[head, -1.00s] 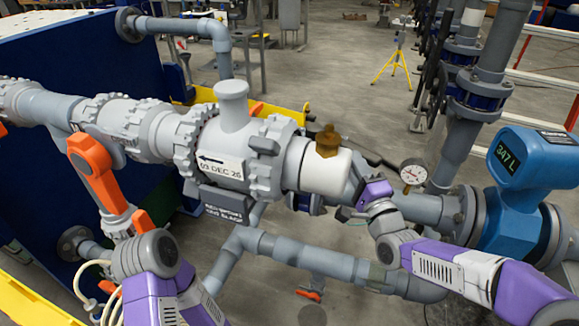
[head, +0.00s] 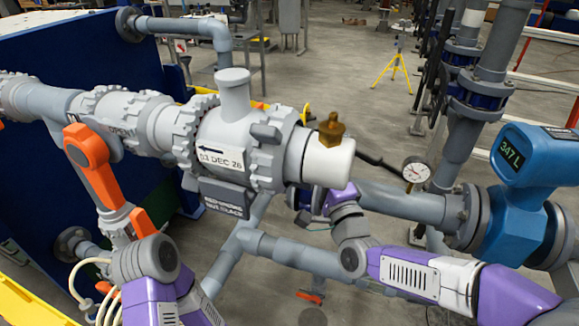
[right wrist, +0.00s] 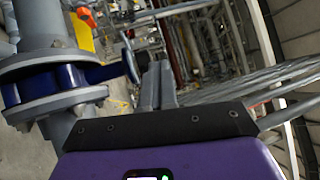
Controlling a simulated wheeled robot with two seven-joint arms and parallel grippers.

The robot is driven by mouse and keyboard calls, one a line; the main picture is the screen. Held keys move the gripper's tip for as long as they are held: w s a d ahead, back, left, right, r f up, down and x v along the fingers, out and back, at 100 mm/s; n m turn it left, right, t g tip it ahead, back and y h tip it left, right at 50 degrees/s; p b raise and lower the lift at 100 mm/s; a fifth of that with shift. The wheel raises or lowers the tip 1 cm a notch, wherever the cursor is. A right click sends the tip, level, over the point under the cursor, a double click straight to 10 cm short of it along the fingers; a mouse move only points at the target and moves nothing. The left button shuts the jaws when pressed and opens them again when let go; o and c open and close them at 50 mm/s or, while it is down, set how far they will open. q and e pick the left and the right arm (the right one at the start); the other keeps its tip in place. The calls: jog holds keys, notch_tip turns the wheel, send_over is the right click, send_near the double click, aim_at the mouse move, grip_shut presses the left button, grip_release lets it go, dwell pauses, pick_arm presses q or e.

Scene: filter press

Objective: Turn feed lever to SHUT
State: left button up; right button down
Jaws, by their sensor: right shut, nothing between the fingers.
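In the right wrist view, a blue valve body (right wrist: 40,88) sits between grey pipe flanges. A blue arm (right wrist: 105,72) reaches from it to a dark end piece (right wrist: 130,62) beside my right gripper (right wrist: 160,72). The gripper is shut and empty; contact with that piece cannot be told. In the head view, the blue valve (head: 300,199) is partly hidden below the white-ended pipe, and my right gripper's purple body (head: 341,194) is beside it, its fingers hidden. A dark bar (head: 372,161) slopes toward the gauge. No SHUT marking is legible.
A large grey pipe assembly (head: 232,132) with a brass fitting (head: 332,130) crosses above my right gripper. A pressure gauge (head: 415,171) and blue flow meter (head: 515,200) stand right. Orange handles (head: 92,165) are near my left arm.

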jog(key=w+a+b, duration=0.1)
jog(key=a+b, duration=0.1)
jog(key=a, duration=0.5)
dwell(0.4)
jog(key=shift+a, duration=0.1)
jog(key=c, duration=1.8)
grip_release()
jog(key=o, duration=1.1)
